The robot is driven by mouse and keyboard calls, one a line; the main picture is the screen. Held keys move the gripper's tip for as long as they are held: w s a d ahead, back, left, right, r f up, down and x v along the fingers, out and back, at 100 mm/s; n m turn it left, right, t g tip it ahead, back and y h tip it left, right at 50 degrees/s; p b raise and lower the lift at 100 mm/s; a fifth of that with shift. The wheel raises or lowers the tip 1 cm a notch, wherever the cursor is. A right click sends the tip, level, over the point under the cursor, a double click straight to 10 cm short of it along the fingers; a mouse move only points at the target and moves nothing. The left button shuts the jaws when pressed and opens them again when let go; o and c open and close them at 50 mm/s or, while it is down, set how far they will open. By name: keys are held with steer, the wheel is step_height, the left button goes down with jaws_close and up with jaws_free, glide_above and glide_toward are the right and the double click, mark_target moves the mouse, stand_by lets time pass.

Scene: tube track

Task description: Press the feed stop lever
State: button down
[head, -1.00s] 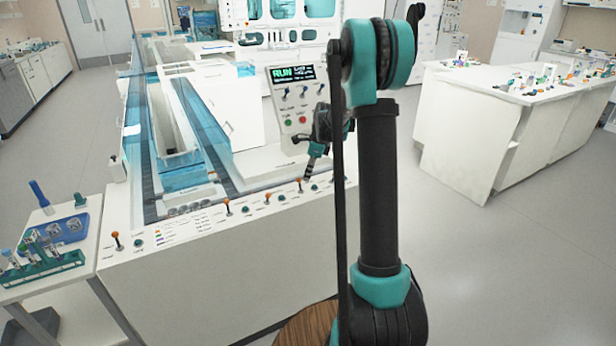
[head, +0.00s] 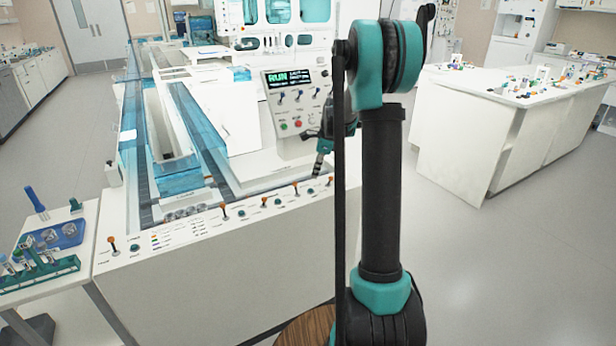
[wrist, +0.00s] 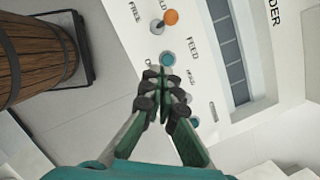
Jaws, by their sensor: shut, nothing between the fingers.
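An orange-knobbed lever (wrist: 170,17) stands on the white panel at the top of the wrist view. Labels "FREE", "HOLD" and "FEED" are near it; I cannot tell for certain that it is the feed stop lever. In the head view several orange levers line the front ledge, one (head: 224,207) near its middle. My gripper (wrist: 159,74) is shut and empty, its tips just below a teal button (wrist: 167,59) in the wrist view and apart from the orange knob. In the head view my gripper (head: 318,171) is low over the right end of the ledge, partly hidden by my arm.
A console (head: 297,100) with a "RUN" screen stands behind the ledge. Blue-covered tracks (head: 200,130) run back to the left. A side table with a green tube rack (head: 40,273) is at left. A wooden barrel (wrist: 35,55) stands beside the panel. Floor at right is clear.

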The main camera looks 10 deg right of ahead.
step_height(320, 180, up, 9)
steer(key=w, duration=0.2)
steer(key=shift+w+d, duration=0.15)
steer(key=shift+d, duration=0.25)
